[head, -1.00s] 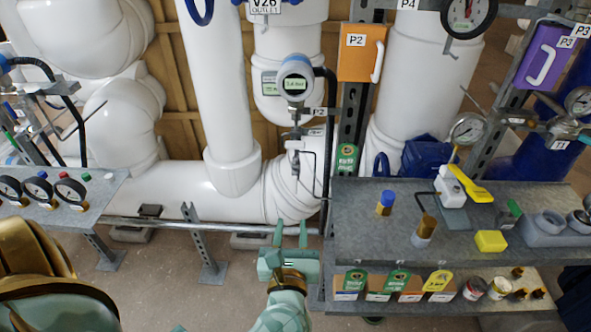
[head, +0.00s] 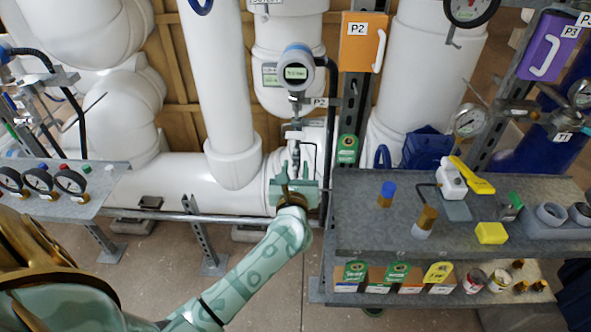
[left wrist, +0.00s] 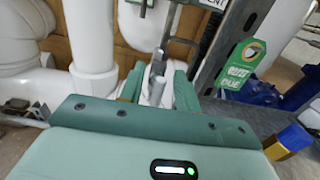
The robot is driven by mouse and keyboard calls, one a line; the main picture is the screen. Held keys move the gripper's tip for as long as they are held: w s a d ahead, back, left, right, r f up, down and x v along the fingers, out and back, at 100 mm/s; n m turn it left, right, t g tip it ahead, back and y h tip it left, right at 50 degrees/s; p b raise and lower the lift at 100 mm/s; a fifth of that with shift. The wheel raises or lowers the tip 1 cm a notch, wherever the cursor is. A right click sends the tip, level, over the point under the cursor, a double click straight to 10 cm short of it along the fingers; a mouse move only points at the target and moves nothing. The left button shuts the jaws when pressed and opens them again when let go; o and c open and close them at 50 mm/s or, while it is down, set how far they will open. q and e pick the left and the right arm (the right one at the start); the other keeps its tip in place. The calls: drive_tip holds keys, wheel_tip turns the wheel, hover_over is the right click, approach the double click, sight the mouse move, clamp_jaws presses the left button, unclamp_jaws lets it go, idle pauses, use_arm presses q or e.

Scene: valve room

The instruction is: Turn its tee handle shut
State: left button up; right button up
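The P2 transmitter (head: 296,70) has a round grey head with a lit display. A slim metal valve stem with small fittings (head: 296,136) hangs below it. In the left wrist view, a grey metal handle part (left wrist: 157,72) stands upright between my fingers; its full tee shape is partly hidden. My left gripper (head: 294,170) is just below and in front of the stem, pointing up at it. In the left wrist view my left gripper (left wrist: 158,88) has its green fingers apart, with the metal between them; I cannot tell whether they touch it. My right gripper is out of view.
A green tag (head: 347,149) hangs on the upright post. A gauge shelf (head: 75,200) stands at left.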

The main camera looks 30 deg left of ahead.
use_arm(q)
clamp_jaws()
drive_tip(key=shift+r+m, duration=0.1)
drive_tip(key=shift+m, duration=0.2)
drive_tip(key=shift+w+d+r+m+p, duration=0.1)
drive_tip(key=shift+d+m+p, duration=0.1)
drive_tip(key=shift+m+p, duration=0.7)
drive_tip(key=shift+w+d+f+m+p, duration=0.2)
drive_tip(key=shift+f+m+p, duration=0.25)
drive_tip(key=shift+m+p, duration=1.5)
drive_tip(key=shift+w+d+f+m+p, duration=0.1)
drive_tip(key=shift+d+f+m+p, duration=0.4)
drive_tip(key=shift+m, duration=2.75)
drive_tip(key=shift+w+d+f+m+p, duration=0.1)
drive_tip(key=shift+f+m+p, duration=0.25)
drive_tip(key=shift+m+p, duration=1.6)
drive_tip(key=shift+m+b, duration=0.65)
drive_tip(key=shift+m, duration=0.2)
